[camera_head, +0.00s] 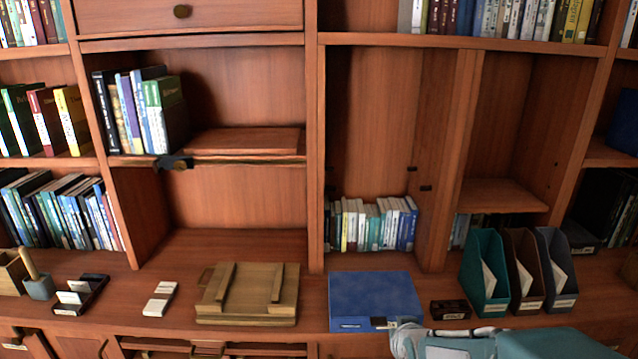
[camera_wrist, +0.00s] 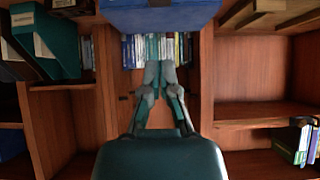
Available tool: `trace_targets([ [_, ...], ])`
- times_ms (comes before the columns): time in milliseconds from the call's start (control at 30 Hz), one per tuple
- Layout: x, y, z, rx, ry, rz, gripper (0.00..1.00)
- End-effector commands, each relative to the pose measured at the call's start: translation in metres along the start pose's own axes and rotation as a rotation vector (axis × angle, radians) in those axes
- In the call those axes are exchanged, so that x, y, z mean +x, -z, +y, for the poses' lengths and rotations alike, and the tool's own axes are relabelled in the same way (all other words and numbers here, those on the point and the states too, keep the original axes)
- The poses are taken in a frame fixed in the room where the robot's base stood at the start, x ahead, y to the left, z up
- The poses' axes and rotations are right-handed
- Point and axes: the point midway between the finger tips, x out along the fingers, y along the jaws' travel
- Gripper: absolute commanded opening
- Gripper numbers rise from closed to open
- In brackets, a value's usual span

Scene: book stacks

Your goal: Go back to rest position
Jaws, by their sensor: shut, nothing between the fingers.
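My gripper (camera_wrist: 160,70) shows in the wrist view, where the scene appears upside down. Its two grey fingertips are close together with nothing between them. It points toward the shelf, and the row of books (camera_wrist: 158,50) shows beyond the fingertips. The blue box (camera_wrist: 165,16) is at the top edge of that view, apart from the fingers. In the head view, part of my arm (camera_head: 455,346) is low at the right, just in front of the counter; I cannot make out the fingers there.
On the counter (camera_head: 205,335) stand a wooden stand (camera_head: 248,292), the blue box (camera_head: 375,298), a small black holder (camera_head: 450,310) and teal, brown and grey file holders (camera_head: 484,272). My arm is close to the blue box and these holders. Upright dividers separate the shelf bays.

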Motion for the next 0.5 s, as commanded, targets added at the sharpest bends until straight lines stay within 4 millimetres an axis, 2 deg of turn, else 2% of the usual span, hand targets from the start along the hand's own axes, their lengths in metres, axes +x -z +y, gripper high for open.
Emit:
trace_targets([
  [33, -0.017, 0.004, 0.0, 0.0, 0.0, -0.014, 0.0],
  [233, -0.079, 0.002, 0.0, -0.001, 0.001, -0.121, 0.0],
  [500, -0.168, -0.022, 0.0, -0.001, 0.001, -0.267, 0.0],
])
